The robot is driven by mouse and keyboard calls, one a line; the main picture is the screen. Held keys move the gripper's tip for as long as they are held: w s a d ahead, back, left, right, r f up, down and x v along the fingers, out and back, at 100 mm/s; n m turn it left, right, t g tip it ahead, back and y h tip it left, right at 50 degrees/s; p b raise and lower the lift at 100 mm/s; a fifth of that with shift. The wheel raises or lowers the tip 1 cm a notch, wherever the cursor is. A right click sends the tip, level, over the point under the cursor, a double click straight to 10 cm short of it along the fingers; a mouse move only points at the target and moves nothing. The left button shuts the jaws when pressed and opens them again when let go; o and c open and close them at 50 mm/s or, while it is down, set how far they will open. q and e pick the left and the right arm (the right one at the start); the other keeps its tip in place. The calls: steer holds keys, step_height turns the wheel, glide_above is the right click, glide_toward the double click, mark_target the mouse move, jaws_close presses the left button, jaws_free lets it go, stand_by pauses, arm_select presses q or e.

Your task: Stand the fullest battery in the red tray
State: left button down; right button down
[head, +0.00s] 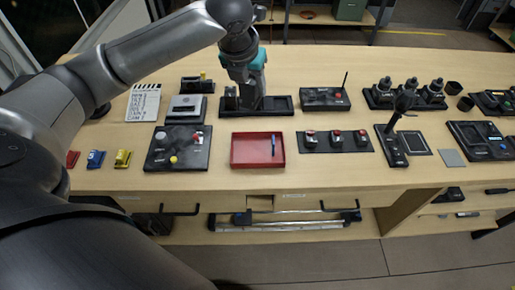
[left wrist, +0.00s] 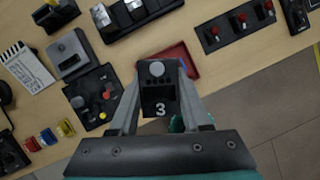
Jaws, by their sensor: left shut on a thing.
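My left gripper (head: 250,92) is shut on a black battery, at the black rack (head: 283,105) behind the red tray (head: 236,163). Another dark battery (head: 231,98) stands at the rack's left end. The rack also shows in the left wrist view (left wrist: 118,32). The red tray holds a thin blue object (head: 273,145) and no battery; in the left wrist view it is partly hidden behind the held battery. My right gripper is not in view.
A black panel with knobs (head: 165,159) is left of the tray, and a strip with red-topped items (head: 350,143) is right. A black box with an antenna (head: 325,98) stands right of the rack. Small coloured blocks (head: 96,158) lie at the left front edge.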

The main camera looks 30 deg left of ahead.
arm_select(q)
step_height(320, 180, down, 20)
steer(key=b, duration=0.3)
steer(key=shift+a+r, duration=0.1)
steer(key=shift+c, duration=1.8)
jaws_free()
steer(key=p+v, duration=0.2)
steer(key=v, duration=1)
steer(key=shift+w, duration=0.1)
